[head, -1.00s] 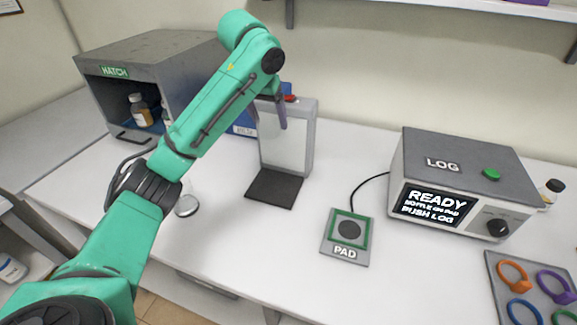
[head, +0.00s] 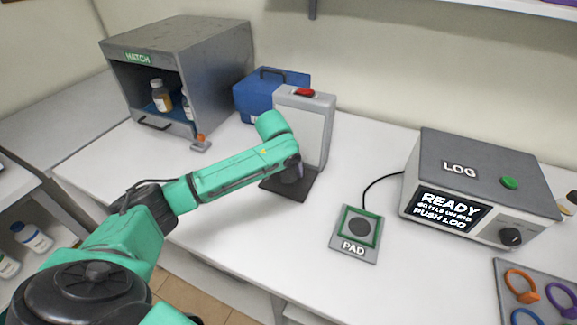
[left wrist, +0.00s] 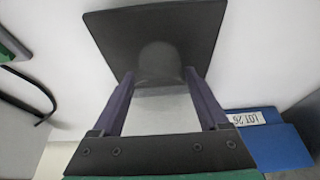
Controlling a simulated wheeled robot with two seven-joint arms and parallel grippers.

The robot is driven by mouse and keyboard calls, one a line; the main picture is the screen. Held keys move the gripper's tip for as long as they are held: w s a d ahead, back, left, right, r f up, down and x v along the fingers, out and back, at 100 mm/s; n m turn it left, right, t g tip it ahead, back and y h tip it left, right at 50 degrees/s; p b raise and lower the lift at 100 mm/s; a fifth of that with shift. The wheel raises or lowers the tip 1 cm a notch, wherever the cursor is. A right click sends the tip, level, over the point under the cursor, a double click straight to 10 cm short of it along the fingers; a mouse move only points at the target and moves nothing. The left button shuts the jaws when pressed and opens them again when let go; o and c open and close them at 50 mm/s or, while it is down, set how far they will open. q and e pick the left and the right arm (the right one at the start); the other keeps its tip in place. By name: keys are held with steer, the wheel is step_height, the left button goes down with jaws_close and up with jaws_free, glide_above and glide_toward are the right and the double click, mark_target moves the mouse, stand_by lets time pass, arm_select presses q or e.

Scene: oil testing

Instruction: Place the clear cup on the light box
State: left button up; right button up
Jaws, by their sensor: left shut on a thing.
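The light box (head: 315,120) is a grey upright box with a pale panel, a red top button and a dark base plate (head: 270,184). My left gripper (head: 291,173) is low in front of the panel, over the base plate, mostly hidden by its own wrist. In the left wrist view, its two purple fingers (left wrist: 158,78) are shut on the clear cup (left wrist: 158,62), a faint rounded see-through shape against the dark base plate (left wrist: 120,28). I cannot tell whether the cup touches the plate. My right gripper is not in view.
A grey hatch cabinet (head: 217,75) with bottles stands at the back left, beside a blue case (head: 250,97). A pad (head: 340,252) and a log machine (head: 480,165) stand to the right. A tray of coloured rings (head: 507,268) is at the right edge. The front table is clear.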

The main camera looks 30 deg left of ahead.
arm_select(q)
steer(key=shift+w, duration=0.1)
steer(key=o, duration=1.3)
steer(key=shift+f, duration=0.1)
steer(key=shift+c, duration=0.2)
steer(key=b+v, duration=0.1)
steer(key=v, duration=1.1)
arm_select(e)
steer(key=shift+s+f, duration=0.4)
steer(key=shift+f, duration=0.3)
arm_select(q)
steer(key=shift+r, duration=0.25)
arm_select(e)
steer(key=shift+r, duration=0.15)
